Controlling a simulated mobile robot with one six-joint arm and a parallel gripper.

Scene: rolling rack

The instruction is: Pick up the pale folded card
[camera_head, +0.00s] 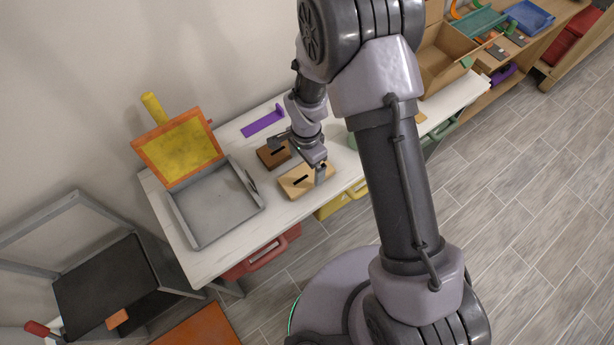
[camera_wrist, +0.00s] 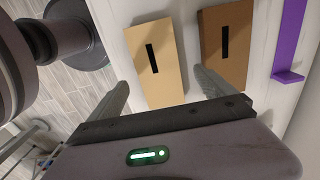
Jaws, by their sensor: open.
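I cannot make out a pale folded card in either view. Two flat blocks with dark slots lie on the white table: a pale tan block (camera_head: 291,187) and a brown block (camera_head: 266,160). In the wrist view the tan block (camera_wrist: 169,72) is left of centre and the brown block (camera_wrist: 238,62) is to its right. My gripper (camera_head: 297,160) is open above the table by these blocks. In the wrist view nothing shows held between its fingers (camera_wrist: 163,92). Part of the table is hidden behind my arm.
A grey tray (camera_head: 215,205) stands on the left of the white table (camera_head: 210,262), with an orange-framed yellow panel (camera_head: 180,150) behind it. A purple bracket (camera_head: 262,122) lies near the wall. A cardboard box (camera_head: 445,60) stands at the right. A dark-topped stand (camera_head: 105,280) is at lower left.

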